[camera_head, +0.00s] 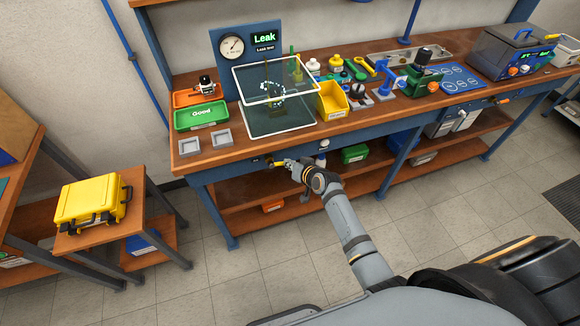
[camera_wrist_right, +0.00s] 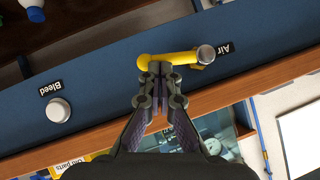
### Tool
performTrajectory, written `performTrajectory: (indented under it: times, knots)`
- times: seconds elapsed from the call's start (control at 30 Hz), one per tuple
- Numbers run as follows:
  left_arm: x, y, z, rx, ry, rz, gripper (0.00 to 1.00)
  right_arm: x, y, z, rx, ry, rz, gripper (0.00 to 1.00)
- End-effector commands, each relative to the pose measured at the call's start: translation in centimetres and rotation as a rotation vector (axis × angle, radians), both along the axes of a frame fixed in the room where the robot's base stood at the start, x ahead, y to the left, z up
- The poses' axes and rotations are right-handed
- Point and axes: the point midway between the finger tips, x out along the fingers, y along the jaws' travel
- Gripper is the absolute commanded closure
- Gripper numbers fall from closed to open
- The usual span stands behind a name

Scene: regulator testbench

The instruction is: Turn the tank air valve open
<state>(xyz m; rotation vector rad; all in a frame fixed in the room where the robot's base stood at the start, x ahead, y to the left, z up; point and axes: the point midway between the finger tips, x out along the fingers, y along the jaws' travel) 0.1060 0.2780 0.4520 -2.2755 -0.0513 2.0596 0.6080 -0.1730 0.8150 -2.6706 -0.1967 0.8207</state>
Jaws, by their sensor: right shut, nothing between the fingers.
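The tank air valve shows in the right wrist view as a yellow lever (camera_wrist_right: 170,58) with a round silver hub (camera_wrist_right: 206,54), beside a black "Air" label (camera_wrist_right: 226,47). My right gripper (camera_wrist_right: 160,72) is shut and empty. Its fingertips are right at the lever; I cannot tell whether they touch it. In the head view the yellow lever (camera_head: 279,163) shows at the bench front, with my right gripper (camera_head: 290,165) at it. My left gripper is not in view.
Above, the bench holds a green "Good" tray (camera_head: 201,115), a yellow bin (camera_head: 332,101) and a gauge panel (camera_head: 232,47) reading "Leak". A yellow case (camera_head: 90,200) stands on the left side table.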

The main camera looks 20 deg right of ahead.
Motion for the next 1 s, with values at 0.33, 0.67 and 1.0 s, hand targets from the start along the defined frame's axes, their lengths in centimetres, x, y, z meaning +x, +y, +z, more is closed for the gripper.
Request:
performTrajectory:
  times: [0.33, 0.67, 1.0]
  knots:
    - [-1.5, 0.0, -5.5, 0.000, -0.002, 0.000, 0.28, -0.1, -0.3, -2.3, 0.215, 0.004, 0.000, 1.00]
    - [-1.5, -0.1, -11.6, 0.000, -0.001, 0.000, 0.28, 0.0, 0.0, -4.1, 0.500, 0.013, -0.001, 1.00]
    - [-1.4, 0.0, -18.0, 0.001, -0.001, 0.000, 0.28, 0.0, 0.8, -5.8, 0.785, 0.025, 0.000, 1.00]
